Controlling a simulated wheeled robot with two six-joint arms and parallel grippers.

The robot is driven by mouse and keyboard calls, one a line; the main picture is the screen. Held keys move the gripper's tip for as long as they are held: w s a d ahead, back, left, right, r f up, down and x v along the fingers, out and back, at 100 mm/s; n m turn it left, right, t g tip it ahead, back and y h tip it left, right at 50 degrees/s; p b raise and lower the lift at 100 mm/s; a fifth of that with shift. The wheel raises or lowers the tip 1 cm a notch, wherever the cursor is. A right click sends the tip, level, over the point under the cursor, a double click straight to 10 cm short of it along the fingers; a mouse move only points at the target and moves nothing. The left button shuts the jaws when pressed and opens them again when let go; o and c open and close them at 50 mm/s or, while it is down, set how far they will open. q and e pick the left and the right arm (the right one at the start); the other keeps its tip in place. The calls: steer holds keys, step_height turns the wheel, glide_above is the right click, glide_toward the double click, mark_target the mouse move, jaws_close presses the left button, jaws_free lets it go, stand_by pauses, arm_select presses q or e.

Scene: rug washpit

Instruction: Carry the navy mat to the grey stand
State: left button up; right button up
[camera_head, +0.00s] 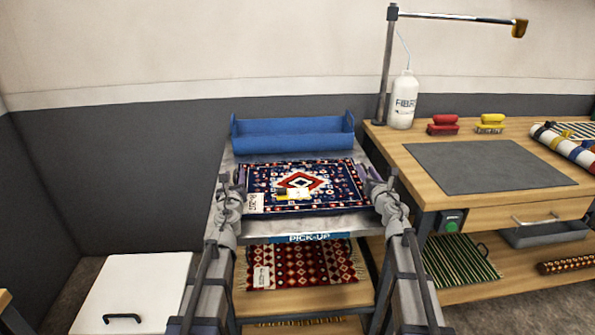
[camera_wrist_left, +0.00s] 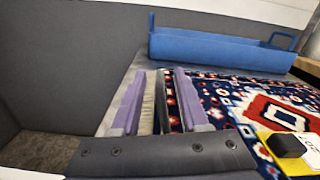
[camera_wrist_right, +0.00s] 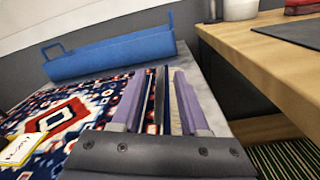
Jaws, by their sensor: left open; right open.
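The navy mat (camera_head: 335,192) has a red and white medallion and lies flat on the grey stand (camera_head: 340,225) marked PICK-UP. It carries a white tag at its left and a yellow-and-white label near its middle. My left gripper (camera_head: 236,185) is open at the mat's left edge; in the left wrist view its purple fingers (camera_wrist_left: 155,100) stand on either side of that edge. My right gripper (camera_head: 371,182) is open at the right edge, and in the right wrist view its fingers (camera_wrist_right: 157,100) straddle that edge. Contact with the mat cannot be told.
A blue tray (camera_head: 292,137) stands behind the mat. A red patterned rug (camera_head: 310,265) lies on the shelf below. To the right, a wooden bench (camera_head: 430,185) holds a dark grey pad (camera_head: 488,167), a white bottle (camera_head: 403,103) and brushes. A white lidded box (camera_head: 135,285) stands at lower left.

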arm_select(q)
steer(key=s, duration=0.4)
steer(key=s+d, duration=0.1)
steer(key=s, duration=0.2)
arm_select(e)
steer(key=s, duration=0.4)
steer(key=s+d, duration=0.1)
steer(key=s, duration=0.3)
steer(key=s+d, duration=0.1)
steer(key=s, duration=0.3)
steer(key=shift+d, duration=0.15)
steer(key=shift+w, duration=0.1)
steer(key=shift+r, duration=0.1)
